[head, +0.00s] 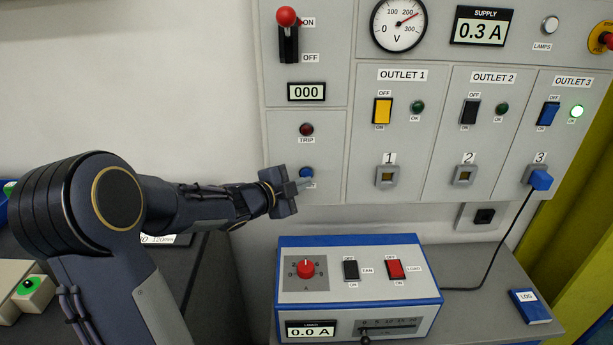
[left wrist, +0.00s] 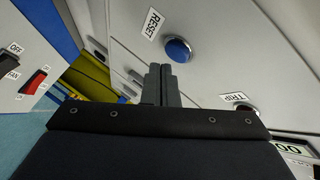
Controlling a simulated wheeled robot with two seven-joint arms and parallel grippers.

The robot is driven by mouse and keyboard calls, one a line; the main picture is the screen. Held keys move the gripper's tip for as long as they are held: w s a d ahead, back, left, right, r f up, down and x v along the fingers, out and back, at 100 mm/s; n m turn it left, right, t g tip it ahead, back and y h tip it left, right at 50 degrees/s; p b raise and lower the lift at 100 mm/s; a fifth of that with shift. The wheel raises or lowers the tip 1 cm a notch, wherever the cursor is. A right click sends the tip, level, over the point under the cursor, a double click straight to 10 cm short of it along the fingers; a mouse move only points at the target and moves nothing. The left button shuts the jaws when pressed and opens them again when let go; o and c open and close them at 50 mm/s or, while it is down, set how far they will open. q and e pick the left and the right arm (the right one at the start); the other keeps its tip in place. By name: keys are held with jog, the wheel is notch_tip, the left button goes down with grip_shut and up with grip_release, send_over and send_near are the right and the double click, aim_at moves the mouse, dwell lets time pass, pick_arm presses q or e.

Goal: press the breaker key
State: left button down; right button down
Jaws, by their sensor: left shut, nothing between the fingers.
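A round blue button (head: 306,172) sits low on the left column of the grey wall panel, under the dark red TRIP lamp (head: 306,129). In the left wrist view the blue button (left wrist: 178,50) carries a RESET label (left wrist: 153,23). No label reading "breaker" shows. My left gripper (head: 303,184) is shut and empty, its tips just in front of the panel by the button. In the left wrist view the fingertips (left wrist: 161,82) point at the panel beside the button, seemingly apart from it. The gripper partly hides the label under the button in the head view. My right gripper is not in view.
A red-knobbed lever (head: 287,30) stands up at ON above a 000 display (head: 306,92). Outlet switches and sockets lie to the right; a blue plug (head: 540,180) is in outlet 3. A blue-and-grey load box (head: 350,240) stands on the bench below my gripper.

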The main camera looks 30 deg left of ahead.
pick_arm(q)
jog(key=s+d, duration=0.1)
jog(key=s+b, duration=0.1)
jog(key=s+d, duration=0.1)
jog(key=s, duration=0.1)
jog(key=shift+s+d, duration=0.1)
jog(key=shift+d, duration=0.2)
dwell(0.3)
dwell(0.7)
